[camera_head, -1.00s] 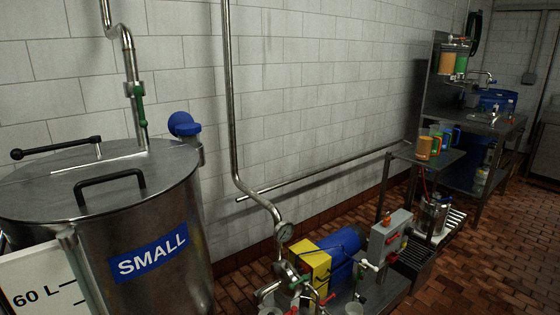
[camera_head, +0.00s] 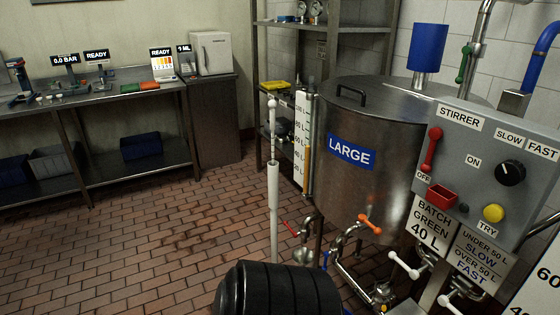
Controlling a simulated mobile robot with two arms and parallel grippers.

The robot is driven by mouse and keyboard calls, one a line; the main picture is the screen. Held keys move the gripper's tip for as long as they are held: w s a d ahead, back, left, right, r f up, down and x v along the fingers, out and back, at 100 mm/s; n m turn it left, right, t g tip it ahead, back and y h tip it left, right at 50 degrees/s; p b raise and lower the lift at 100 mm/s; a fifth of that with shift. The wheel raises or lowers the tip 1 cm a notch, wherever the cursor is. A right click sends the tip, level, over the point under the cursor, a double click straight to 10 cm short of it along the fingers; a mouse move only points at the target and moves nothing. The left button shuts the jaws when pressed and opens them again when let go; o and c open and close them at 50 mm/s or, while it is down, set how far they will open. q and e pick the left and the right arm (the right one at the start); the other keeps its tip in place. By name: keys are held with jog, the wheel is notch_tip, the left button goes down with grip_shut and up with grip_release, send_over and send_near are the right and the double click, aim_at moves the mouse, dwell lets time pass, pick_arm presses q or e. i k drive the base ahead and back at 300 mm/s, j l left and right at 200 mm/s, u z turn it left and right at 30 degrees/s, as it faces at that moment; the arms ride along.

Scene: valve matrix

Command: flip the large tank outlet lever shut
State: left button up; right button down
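The large steel tank (camera_head: 345,185) with a blue LARGE label (camera_head: 351,152) stands right of centre. An orange lever (camera_head: 370,223) sits low on its front, slanting down to the right, by a steel pipe. A small red lever (camera_head: 289,229) shows lower left of the tank, near a pipe fitting. I cannot tell from here which one is the outlet lever, or whether its valve is open. Neither of my grippers is in view.
A control panel (camera_head: 470,165) stands close at the right, with white-handled valves (camera_head: 404,264) below. A black ribbed round object (camera_head: 278,290) is at the bottom. A white pole (camera_head: 274,205) stands before the tank. Tiled floor (camera_head: 170,215) is clear at left.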

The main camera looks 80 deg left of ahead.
aim_at(325, 263)
jog(key=u, duration=2.25)
jog(key=i+j+z, duration=0.1)
jog(key=z, duration=0.25)
jog(key=i+j+z, duration=0.1)
jog(key=j+z, duration=0.4)
jog(key=z, duration=0.15)
jog(key=i+j+z, duration=0.3)
jog(key=j, duration=1.05)
jog(key=k+j+z, duration=0.1)
jog(key=j+z, duration=0.2)
jog(key=j, duration=2.55)
